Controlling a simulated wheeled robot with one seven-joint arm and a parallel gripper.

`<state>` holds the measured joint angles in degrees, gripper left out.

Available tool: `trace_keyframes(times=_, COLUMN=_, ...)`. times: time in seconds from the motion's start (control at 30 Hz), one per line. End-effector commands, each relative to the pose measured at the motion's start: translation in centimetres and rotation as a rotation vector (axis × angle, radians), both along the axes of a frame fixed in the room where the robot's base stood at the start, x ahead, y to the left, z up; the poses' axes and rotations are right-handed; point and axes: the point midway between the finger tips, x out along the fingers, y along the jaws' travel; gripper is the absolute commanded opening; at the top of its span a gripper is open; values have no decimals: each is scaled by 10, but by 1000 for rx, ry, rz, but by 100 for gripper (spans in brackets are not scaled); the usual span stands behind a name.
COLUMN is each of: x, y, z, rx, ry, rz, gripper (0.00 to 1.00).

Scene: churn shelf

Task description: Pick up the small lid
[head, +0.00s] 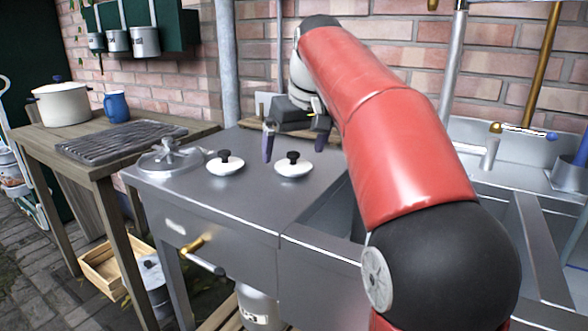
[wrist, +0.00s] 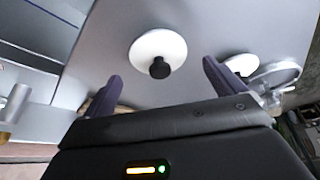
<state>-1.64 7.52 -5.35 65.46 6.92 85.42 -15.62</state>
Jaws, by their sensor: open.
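Two white lids with black knobs lie on the grey metal counter. The right one (head: 293,168) is below and just in front of my gripper (head: 296,138); the left one (head: 224,166) lies nearer the large metal lid (head: 165,158). They look alike in size, so I cannot tell which is the small lid. In the wrist view, my gripper's dark fingers (wrist: 161,74) are spread and empty. The right-hand lid (wrist: 158,47) shows beyond the gap between them, apart from both. The other white lid (wrist: 241,63) is partly hidden by a finger.
The metal counter (head: 215,200) is clear around the lids. A sink basin (head: 330,215) opens to their right. A wooden table (head: 60,140) at left holds a white pot (head: 62,104), a blue mug (head: 116,106) and a dark rack (head: 120,140). A brick wall (head: 255,60) stands behind.

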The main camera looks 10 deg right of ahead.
Motion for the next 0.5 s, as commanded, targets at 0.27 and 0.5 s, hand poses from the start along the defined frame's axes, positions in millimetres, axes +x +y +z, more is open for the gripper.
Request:
trace_keyframes(times=0.27, x=9, y=2, z=-22, rx=0, ry=-1, rz=1, gripper=95)
trace_keyframes(times=0.5, x=9, y=2, z=-22, rx=0, ry=-1, rz=1, gripper=86)
